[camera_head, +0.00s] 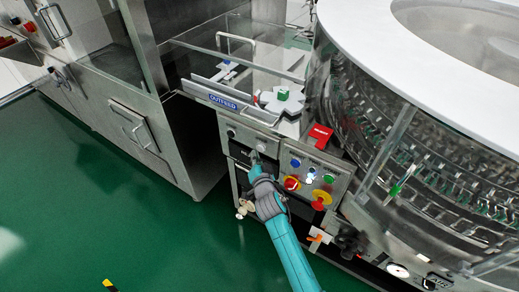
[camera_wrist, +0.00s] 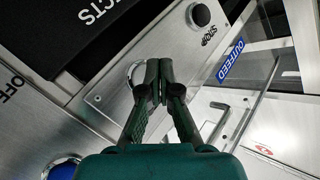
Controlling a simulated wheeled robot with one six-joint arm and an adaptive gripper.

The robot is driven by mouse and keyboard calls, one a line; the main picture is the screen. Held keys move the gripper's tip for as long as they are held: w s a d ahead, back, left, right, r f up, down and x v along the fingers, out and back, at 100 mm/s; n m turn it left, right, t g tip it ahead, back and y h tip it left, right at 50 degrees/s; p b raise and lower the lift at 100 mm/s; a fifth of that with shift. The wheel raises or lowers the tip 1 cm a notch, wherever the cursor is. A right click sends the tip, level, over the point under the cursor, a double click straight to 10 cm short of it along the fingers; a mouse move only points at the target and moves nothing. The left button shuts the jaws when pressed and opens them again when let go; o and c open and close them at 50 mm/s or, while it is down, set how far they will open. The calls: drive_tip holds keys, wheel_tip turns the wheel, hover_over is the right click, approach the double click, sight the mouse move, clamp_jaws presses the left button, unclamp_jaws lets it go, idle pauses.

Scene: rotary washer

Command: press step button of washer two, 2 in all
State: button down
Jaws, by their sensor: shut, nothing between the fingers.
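My gripper (camera_head: 254,157) is shut and empty, with its fingertips at the small steel button plate (camera_head: 243,138) under the OUTFEED sign. In the wrist view the closed fingertips (camera_wrist: 158,82) are in front of a metal-ringed round button (camera_wrist: 134,76), which they mostly hide. I cannot tell whether they touch it. A dark round button (camera_wrist: 201,14) sits at the other end of the same plate, beside a short tilted label that I cannot read for certain. In the head view it shows as a round button (camera_head: 231,133).
A control panel (camera_head: 322,173) with several coloured buttons and red-and-yellow knobs is right of my gripper. A blue button (camera_wrist: 62,167) shows in the wrist view. A red box (camera_head: 319,136) stands above the panel. The rotary washer (camera_head: 420,150) fills the right. Green floor (camera_head: 90,220) is open at left.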

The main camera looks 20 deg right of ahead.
idle(0.6)
drive_tip(key=shift+w+d, duration=0.25)
drive_tip(key=shift+d, duration=0.1)
